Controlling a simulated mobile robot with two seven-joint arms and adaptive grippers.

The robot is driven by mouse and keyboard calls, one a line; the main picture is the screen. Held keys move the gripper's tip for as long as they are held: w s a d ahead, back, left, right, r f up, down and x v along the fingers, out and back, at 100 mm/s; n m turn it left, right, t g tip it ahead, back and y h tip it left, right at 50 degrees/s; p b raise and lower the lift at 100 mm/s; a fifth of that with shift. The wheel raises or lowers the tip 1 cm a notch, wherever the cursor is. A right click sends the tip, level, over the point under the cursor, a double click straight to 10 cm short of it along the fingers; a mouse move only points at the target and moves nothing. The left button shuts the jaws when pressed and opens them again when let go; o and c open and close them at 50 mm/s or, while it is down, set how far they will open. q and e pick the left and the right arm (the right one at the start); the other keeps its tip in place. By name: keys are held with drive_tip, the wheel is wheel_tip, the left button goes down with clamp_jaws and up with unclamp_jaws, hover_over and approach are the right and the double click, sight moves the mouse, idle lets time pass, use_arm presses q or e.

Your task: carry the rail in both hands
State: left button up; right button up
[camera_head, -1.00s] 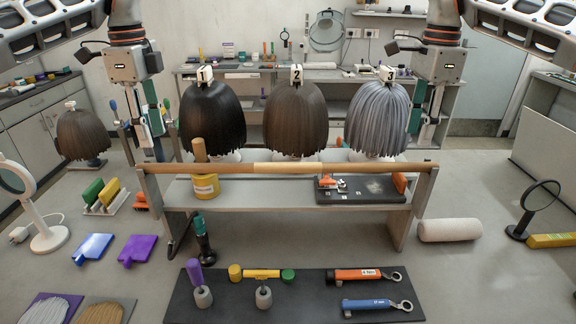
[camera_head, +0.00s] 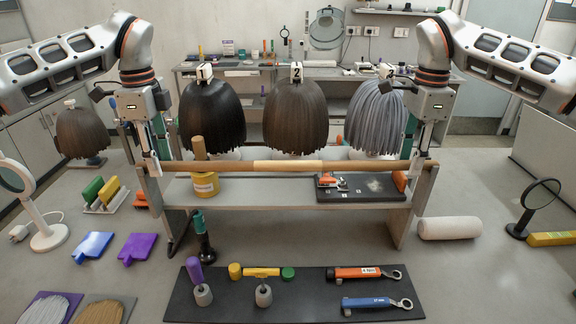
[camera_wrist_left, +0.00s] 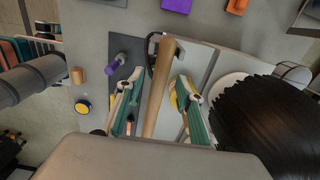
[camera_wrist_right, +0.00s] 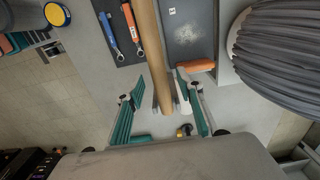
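The rail (camera_head: 288,166) is a long wooden bar lying level across the top of a grey stand, with a lighter middle section. My left gripper (camera_head: 154,166) is down at its left end. In the left wrist view the rail (camera_wrist_left: 160,82) runs between the spread fingers of that gripper (camera_wrist_left: 160,105), with gaps on both sides. My right gripper (camera_head: 421,160) is down at the rail's right end. In the right wrist view the rail (camera_wrist_right: 152,50) passes between the spread fingers of that gripper (camera_wrist_right: 158,98). Neither gripper is closed on it.
The grey stand (camera_head: 280,192) has a shelf with a yellow pot (camera_head: 205,186) and a black tray (camera_head: 365,196). Several wigs, one brown (camera_head: 295,115), stand close behind the rail. A dark mat (camera_head: 300,305) with tools lies in front. A white roll (camera_head: 450,228) lies right of the stand.

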use_arm(q)
drive_tip(key=shift+c, duration=0.4)
use_arm(e)
drive_tip(key=shift+c, duration=0.4)
use_arm(q)
clamp_jaws()
use_arm(e)
clamp_jaws()
use_arm(q)
drive_tip(key=shift+r, duration=0.15)
use_arm(e)
drive_tip(key=shift+r, duration=0.15)
